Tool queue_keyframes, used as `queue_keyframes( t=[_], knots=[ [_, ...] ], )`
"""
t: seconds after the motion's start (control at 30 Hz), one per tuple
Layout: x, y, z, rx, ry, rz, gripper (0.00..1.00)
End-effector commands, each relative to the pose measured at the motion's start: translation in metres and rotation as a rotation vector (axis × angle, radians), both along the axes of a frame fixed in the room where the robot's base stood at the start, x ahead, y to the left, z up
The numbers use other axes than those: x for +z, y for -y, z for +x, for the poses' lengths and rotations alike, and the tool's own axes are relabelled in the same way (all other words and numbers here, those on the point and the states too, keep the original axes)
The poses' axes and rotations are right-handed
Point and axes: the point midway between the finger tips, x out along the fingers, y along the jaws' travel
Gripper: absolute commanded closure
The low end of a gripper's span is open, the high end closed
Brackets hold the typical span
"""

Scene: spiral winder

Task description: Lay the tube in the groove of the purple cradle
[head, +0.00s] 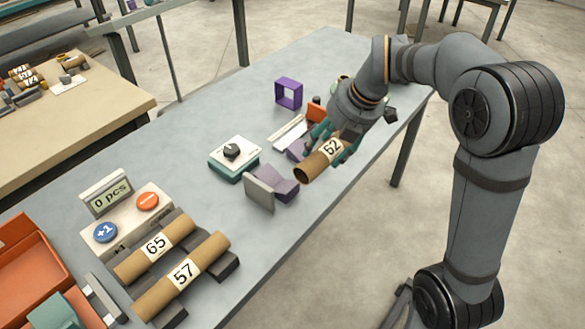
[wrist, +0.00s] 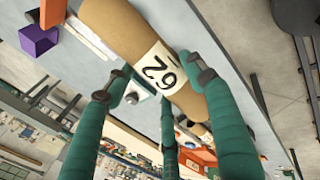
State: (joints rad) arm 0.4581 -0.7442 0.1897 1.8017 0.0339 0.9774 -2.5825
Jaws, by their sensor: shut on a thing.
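A brown cardboard tube (head: 312,168) with a white label, which reads as 62, is held by my gripper (head: 333,147) above the table. The tube is tilted, its open end toward the lower left. In the wrist view the tube (wrist: 120,30) lies across between the green fingers of my gripper (wrist: 160,85). A dull purple cradle (head: 284,187) with a grey end plate stands on the table, just below and left of the tube's open end. Another dull purple piece (head: 297,149) shows behind the tube, partly hidden by my gripper. The groove is hard to make out.
Tubes 65 (head: 155,245) and 57 (head: 183,272) lie on dark supports, near a counter (head: 108,198) reading 0 pcs. A teal-based device with a knob (head: 234,157) stands left of the cradle. A purple square frame (head: 289,92) stands farther back.

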Motion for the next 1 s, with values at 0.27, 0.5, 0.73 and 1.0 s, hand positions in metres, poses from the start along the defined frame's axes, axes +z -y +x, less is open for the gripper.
queue_keyframes(
  t=[0.27,0.5,0.73,1.0],
  knots=[
    [-0.022,-0.032,0.03,0.033,-0.006,-0.003,0.72],
    [-0.054,-0.07,0.066,0.03,-0.003,-0.003,0.72],
    [-0.067,-0.085,0.081,0.027,0.001,-0.002,0.72],
    [-0.102,-0.085,0.08,0.029,-0.002,-0.002,0.72]
  ],
)
